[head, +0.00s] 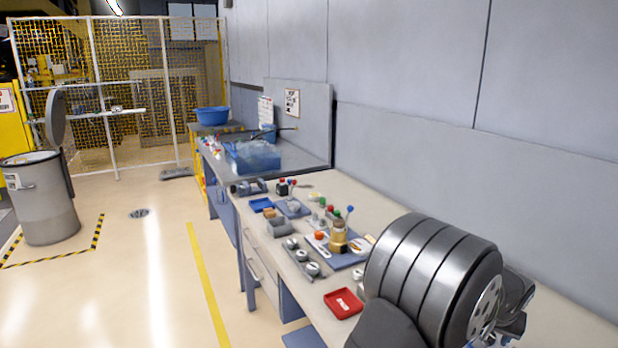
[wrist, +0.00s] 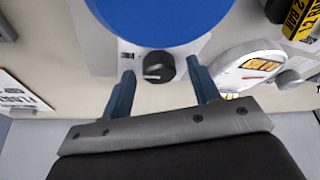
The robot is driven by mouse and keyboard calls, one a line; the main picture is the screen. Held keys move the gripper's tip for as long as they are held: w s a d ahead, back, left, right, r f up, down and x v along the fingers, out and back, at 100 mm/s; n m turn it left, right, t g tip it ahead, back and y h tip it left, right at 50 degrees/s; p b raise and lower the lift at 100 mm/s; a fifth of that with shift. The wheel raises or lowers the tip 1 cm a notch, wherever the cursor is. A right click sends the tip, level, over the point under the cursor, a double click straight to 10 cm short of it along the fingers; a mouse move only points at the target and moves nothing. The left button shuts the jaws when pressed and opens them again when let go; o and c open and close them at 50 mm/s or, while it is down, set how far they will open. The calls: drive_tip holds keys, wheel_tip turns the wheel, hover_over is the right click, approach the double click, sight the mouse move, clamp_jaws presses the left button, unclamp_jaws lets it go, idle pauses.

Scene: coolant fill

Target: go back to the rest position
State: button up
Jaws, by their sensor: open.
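My gripper (wrist: 160,70) shows in the wrist view with two blue-grey fingers apart and nothing held between them. A black knob (wrist: 158,66) on a light grey plate shows in the gap between the fingertips, beyond them. How far it is from the fingers I cannot tell. A large blue round thing (wrist: 157,18) fills the top middle of the wrist view. In the head view my arm covers the lower right, over the near end of the bench, and my gripper's fingers cannot be made out there.
The long bench (head: 350,196) carries a red tray (head: 343,303), a blue tray (head: 261,204) and several small parts. A blue bin (head: 252,157) and a blue basin (head: 212,116) stand farther back. A wall runs along the right. The floor left of the bench is clear up to a grey drum (head: 42,205).

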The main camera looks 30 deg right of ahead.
drive_tip(key=shift+s+d+n+t+y, duration=0.1)
drive_tip(key=shift+n+t+y, duration=0.2)
drive_tip(key=shift+n, duration=0.8)
drive_tip(key=shift+s+n+t+y, duration=0.1)
drive_tip(key=shift+n+t+y, duration=0.2)
drive_tip(key=shift+n, duration=0.8)
drive_tip(key=shift+w, duration=0.1)
drive_tip(key=o, duration=1)
drive_tip(key=shift+c, duration=0.2)
drive_tip(key=w+a+r+m+g+y, duration=0.1)
drive_tip(key=w+a+r+m+g, duration=0.1)
drive_tip(key=w+a+r+m, duration=0.5)
drive_tip(key=w+a+r+m+g+y, duration=0.1)
drive_tip(key=w+a+r+m+y, duration=0.15)
drive_tip(key=w+r, duration=0.9)
wheel_tip(320, 180, down, 10)
drive_tip(key=shift+r+m+h, duration=0.25)
drive_tip(key=shift+m+h, duration=0.1)
drive_tip(key=shift+a+r, duration=0.1)
